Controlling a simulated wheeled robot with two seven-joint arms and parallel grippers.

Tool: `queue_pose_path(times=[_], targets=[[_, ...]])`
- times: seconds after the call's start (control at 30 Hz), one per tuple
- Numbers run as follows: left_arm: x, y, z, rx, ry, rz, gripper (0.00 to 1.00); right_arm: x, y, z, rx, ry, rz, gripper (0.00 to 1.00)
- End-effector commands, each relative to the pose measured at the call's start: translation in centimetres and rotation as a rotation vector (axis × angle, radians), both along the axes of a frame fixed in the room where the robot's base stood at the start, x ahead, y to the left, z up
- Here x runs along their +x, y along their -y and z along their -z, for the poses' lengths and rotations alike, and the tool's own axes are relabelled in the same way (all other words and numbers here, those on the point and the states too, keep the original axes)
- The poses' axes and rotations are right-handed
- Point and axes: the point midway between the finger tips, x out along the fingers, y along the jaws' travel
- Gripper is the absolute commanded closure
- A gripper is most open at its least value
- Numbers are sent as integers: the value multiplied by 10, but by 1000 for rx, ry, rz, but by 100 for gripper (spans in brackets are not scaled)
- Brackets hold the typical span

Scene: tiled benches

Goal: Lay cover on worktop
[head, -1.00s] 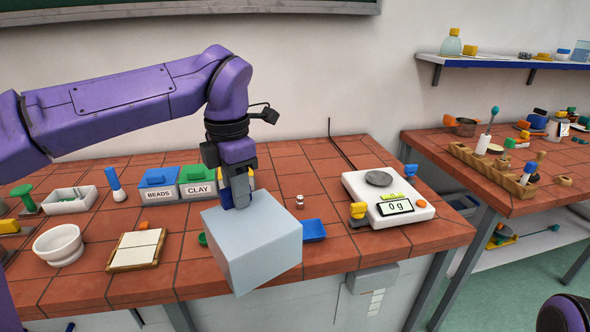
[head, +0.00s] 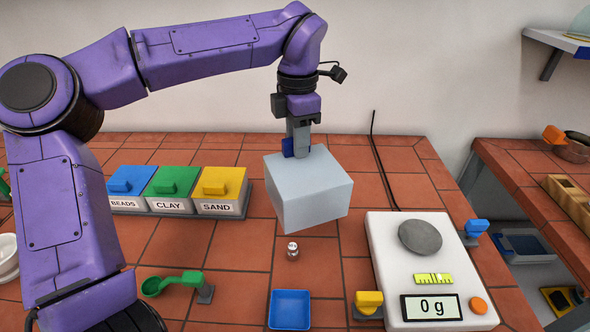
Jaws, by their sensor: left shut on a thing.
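The cover (head: 309,193) is a pale grey-blue box shape. My left gripper (head: 302,150) is shut on its top and holds it, slightly tilted, above the worktop. The worktop (head: 232,255) is a bench top of reddish-brown tiles. In the picture the cover hangs behind a small metal weight and left of the scale. How high it is above the tiles is hard to tell. My right gripper is not in view.
A white scale (head: 389,262) reading 0 g stands at the right. A small metal weight (head: 292,250), a blue tray (head: 290,309) and a green scoop (head: 172,282) lie in front. Bins labelled BEADS, CLAY and SAND (head: 220,190) stand left. Bare tiles show between.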

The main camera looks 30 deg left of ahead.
Motion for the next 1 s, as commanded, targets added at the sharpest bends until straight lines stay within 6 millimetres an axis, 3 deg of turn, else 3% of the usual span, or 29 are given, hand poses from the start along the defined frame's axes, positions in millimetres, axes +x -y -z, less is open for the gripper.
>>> queue_pose_path(times=[0.03, 0.2, 0.33, 0.57, 0.73, 1.0], targets=[[10, -13, 1, -1, -5, -5, 100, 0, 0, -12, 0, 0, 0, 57], [42, -50, 28, -1, -8, -5, 100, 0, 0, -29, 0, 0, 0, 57], [56, -66, 57, 0, -6, -2, 100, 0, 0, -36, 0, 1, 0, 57], [70, -83, 84, 1, -4, -1, 100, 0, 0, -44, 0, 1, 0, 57], [70, -82, 113, 0, -4, 1, 100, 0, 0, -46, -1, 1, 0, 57], [70, -82, 116, 1, -1, 0, 100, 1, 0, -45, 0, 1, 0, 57]])
